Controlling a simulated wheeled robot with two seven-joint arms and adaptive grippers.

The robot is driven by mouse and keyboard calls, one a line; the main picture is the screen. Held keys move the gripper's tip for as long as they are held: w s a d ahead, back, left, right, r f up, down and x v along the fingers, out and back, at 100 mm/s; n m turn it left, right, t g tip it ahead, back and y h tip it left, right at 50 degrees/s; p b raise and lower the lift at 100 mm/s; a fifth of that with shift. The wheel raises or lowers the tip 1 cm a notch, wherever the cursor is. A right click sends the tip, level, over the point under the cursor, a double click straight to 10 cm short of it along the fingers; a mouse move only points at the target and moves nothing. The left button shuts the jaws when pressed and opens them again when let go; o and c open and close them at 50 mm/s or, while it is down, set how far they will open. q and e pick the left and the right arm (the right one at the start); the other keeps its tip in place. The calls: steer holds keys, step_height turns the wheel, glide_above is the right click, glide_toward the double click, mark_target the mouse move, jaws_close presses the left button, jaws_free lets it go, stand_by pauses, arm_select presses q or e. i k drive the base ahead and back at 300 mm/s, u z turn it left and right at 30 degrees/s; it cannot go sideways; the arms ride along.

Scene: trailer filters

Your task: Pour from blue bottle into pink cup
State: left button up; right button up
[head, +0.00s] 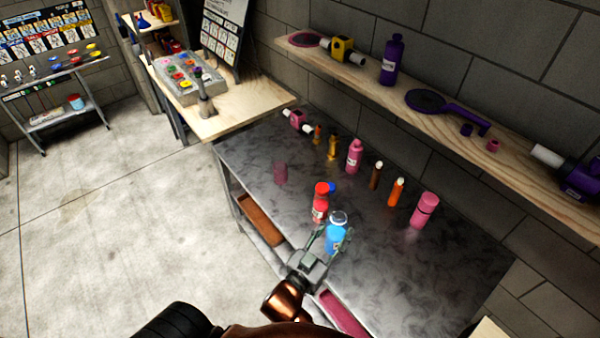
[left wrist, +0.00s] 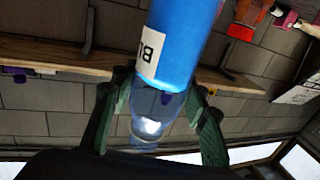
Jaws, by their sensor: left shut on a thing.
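The blue bottle (head: 335,238), with a pale clear top and a white label, is held about upright over the near part of the grey table. My left gripper (head: 331,241) is shut on it from the near side. In the left wrist view the blue bottle (left wrist: 185,45) runs between the two green fingers of the left gripper (left wrist: 166,98), which grip near its clear end. The cup's inside is too small to make out. My right gripper is not in view.
A red bottle (head: 320,203) stands close behind the held bottle, toward the cup. Several pink, brown and orange bottles line the back of the grey table (head: 400,285). A wooden shelf (head: 450,118) with purple items runs along the wall. The table's right part is clear.

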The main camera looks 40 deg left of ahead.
mark_target(279, 168)
steer(key=z, duration=2.35)
steer(key=k, duration=1.4)
steer(key=u, duration=1.9)
steer(key=i, duration=0.5)
steer(key=u, duration=0.05)
